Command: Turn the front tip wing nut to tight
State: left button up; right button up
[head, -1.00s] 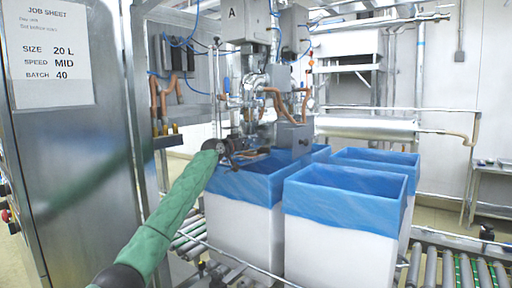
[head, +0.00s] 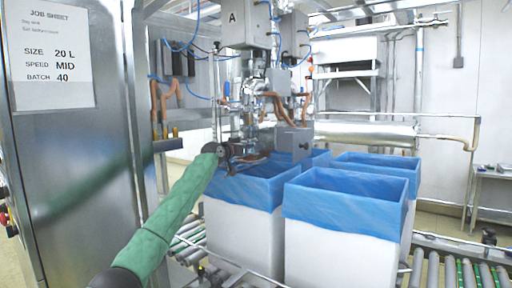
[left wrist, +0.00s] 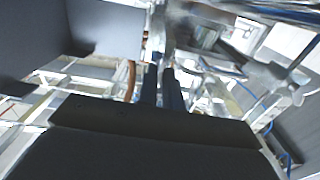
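My left gripper (head: 246,158) is at the filling machine (head: 252,82), just above the rear-left blue-lined box. It is small and dark there, and its fingertips blend with the metal parts. In the left wrist view its two dark fingers (left wrist: 161,82) stand close together with a narrow gap. Blurred metal lies just past the fingertips, and I cannot tell whether they touch or hold it. A grey wing-shaped piece (left wrist: 275,80) on a thin rod is to the right of the fingers, apart from them. I cannot tell whether it is the front tip wing nut. My right gripper is not in view.
Boxes with blue liners (head: 345,185) stand on the roller conveyor (head: 455,268) below and right of the machine. A grey control box (head: 293,140) hangs close to the right of my left gripper. A steel cabinet (head: 85,150) with a job sheet (head: 52,58) stands at left.

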pick_arm(q)
jog(key=o, duration=0.3)
jog(key=shift+s+d+r, duration=0.1)
jog(key=shift+s+r, duration=0.05)
